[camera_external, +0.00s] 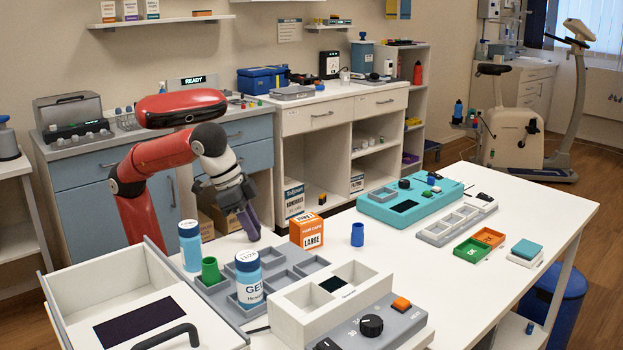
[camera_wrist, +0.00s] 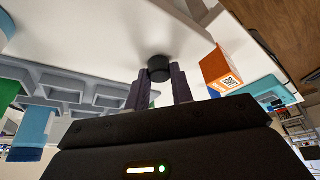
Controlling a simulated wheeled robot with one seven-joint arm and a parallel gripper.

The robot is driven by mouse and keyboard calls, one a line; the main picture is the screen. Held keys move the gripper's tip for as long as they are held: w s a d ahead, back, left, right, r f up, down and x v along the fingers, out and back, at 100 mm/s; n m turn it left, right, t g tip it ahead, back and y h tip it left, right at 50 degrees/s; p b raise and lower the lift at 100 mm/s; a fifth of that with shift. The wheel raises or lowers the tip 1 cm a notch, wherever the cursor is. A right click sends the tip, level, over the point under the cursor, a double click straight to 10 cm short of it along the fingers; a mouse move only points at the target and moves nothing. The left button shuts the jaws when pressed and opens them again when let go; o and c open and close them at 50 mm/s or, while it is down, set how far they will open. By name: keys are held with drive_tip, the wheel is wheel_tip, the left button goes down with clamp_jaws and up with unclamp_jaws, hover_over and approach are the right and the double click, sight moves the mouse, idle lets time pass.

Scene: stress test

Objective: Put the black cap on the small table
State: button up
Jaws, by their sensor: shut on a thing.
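The black cap (camera_wrist: 158,67), a short dark cylinder, is between the fingertips of my gripper (camera_wrist: 160,82) in the wrist view, and my gripper is shut on it. In the external view my gripper (camera_external: 250,226) points down just behind the grey compartment tray, left of the orange box; the cap cannot be made out there. The white table (camera_external: 540,215) lies below my gripper; I cannot tell whether the cap touches it. No surface is clearly marked as the small table; a white stand (camera_external: 12,170) shows at the left edge.
The grey tray (camera_external: 283,258) holds a white bottle (camera_external: 249,283) and a green cup (camera_external: 210,270). A blue-capped bottle (camera_external: 190,247) stands behind it. The orange box (camera_external: 307,231) is close on the right, then a blue cup (camera_external: 357,235). An open drawer box (camera_external: 100,280) is front left.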

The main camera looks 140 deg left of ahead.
drive_tip(key=shift+f, duration=0.1)
drive_tip(key=o, duration=1)
drive_tip(key=shift+c, duration=0.2)
drive_tip(key=shift+r, duration=0.3)
drive_tip(key=p+v, duration=0.3)
drive_tip(key=v, duration=0.8)
drive_tip(key=shift+s+r, duration=0.15)
drive_tip(key=shift+r, duration=0.15)
drive_tip(key=shift+d, duration=0.1)
